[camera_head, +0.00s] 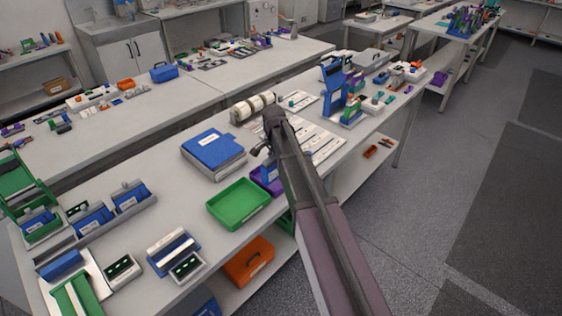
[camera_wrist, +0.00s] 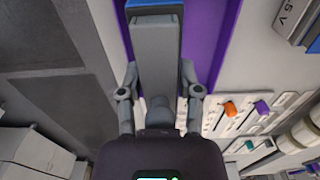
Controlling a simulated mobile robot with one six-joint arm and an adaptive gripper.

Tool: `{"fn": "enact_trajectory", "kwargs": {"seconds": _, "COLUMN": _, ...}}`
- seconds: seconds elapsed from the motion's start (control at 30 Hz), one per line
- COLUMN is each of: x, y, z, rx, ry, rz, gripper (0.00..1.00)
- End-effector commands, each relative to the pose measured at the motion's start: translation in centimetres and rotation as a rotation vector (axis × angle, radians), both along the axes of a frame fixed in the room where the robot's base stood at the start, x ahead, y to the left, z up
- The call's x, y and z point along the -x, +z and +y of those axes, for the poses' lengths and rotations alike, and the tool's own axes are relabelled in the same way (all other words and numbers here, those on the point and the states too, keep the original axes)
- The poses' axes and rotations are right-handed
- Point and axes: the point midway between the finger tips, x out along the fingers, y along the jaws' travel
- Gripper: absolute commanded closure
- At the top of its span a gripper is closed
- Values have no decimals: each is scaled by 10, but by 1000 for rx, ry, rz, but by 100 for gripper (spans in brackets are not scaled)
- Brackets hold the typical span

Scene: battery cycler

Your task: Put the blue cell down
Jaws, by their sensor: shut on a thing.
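The blue cell (camera_head: 269,173) shows in the head view as a small blue piece below my gripper (camera_head: 262,150), at the purple tray (camera_head: 258,179). My gripper is shut on it. In the wrist view, my gripper (camera_wrist: 156,18) reaches over the purple tray (camera_wrist: 207,45), and only a blue edge of the cell (camera_wrist: 188,15) shows beside the grey fingers. The fingers hide most of the cell. I cannot tell whether the cell touches the tray floor.
A green tray (camera_head: 239,203) stands left of the purple tray, with a blue box (camera_head: 214,152) behind it. A white slotted board (camera_head: 322,142) lies to the right under my arm. A cream roll (camera_head: 253,107) lies behind. The bench's front edge is close.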

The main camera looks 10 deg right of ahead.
Motion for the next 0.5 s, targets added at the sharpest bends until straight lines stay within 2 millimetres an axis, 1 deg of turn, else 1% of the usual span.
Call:
{"fn": "enact_trajectory", "kwargs": {"seconds": 0.03, "x": -12, "y": -1, "z": -3, "rx": 0, "ry": -1, "rz": 0, "gripper": 100}}
{"fn": "enact_trajectory", "kwargs": {"seconds": 0.2, "x": -27, "y": -3, "z": -11, "rx": 0, "ry": 0, "rz": 0, "gripper": 100}}
{"fn": "enact_trajectory", "kwargs": {"seconds": 0.3, "x": -31, "y": -3, "z": -13, "rx": 0, "ry": 1, "rz": 0, "gripper": 100}}
{"fn": "enact_trajectory", "kwargs": {"seconds": 0.5, "x": -31, "y": -3, "z": -13, "rx": 0, "ry": 1, "rz": 0, "gripper": 100}}
